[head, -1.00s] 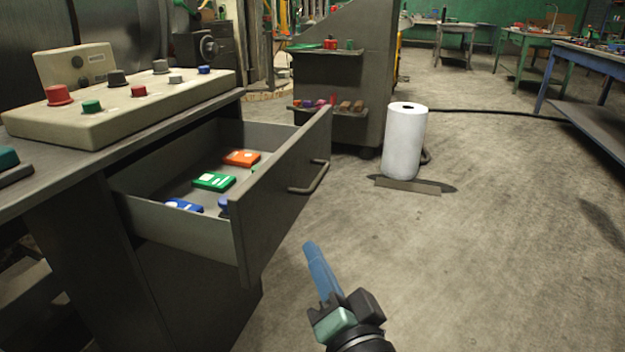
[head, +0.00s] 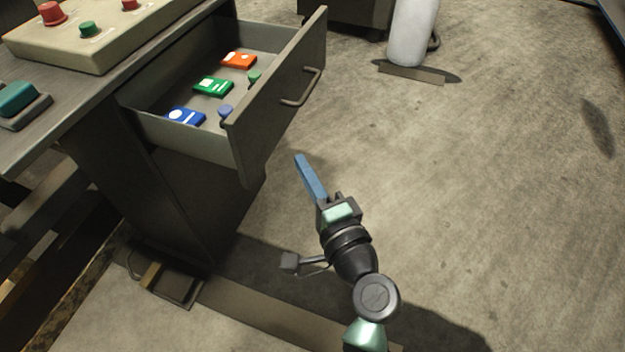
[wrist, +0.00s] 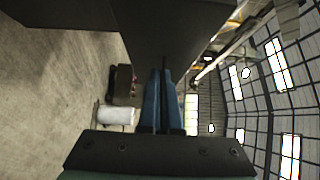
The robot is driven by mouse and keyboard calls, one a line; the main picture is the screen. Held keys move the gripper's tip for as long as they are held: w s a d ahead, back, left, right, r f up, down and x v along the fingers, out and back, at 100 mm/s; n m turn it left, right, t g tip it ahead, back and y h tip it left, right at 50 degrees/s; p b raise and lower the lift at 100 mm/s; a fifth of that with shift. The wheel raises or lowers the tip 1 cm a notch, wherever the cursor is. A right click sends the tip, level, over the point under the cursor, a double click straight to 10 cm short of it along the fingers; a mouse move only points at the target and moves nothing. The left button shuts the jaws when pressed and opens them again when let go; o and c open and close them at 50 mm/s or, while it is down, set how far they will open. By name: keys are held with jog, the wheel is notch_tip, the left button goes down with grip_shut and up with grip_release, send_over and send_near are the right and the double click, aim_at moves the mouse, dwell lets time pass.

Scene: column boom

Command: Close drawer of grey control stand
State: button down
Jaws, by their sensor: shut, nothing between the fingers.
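The grey control stand (head: 178,192) is at the left of the head view. Its drawer (head: 283,98) is pulled well out to the right, with a bar handle (head: 303,88) on its front panel. Inside lie an orange, a green and a blue flat item, and smaller green and blue pieces. My gripper (head: 299,160) has long blue fingers, shut and empty. In the head view it is just right of and below the drawer front, and I see no contact. In the wrist view the shut fingers (wrist: 161,75) point at a dark panel above, probably the drawer front.
A control panel (head: 105,65) with red and green buttons and a teal-topped item (head: 17,98) are on the stand's top. A white roll (head: 412,30) stands on the floor beyond. A pedal-like frame (head: 170,284) is at the stand's foot. The floor at right is clear.

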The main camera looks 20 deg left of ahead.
aim_at(265, 131)
jog(key=shift+w+a+b, duration=0.1)
jog(key=shift+w+a, duration=0.45)
jog(key=shift+a, duration=0.65)
jog(key=shift+w+a+b, duration=0.1)
jog(key=shift+w+a, duration=0.5)
jog(key=shift+a, duration=0.55)
jog(key=shift+w+a+b, duration=0.1)
jog(key=shift+w+a, duration=0.45)
jog(key=shift+a, duration=0.65)
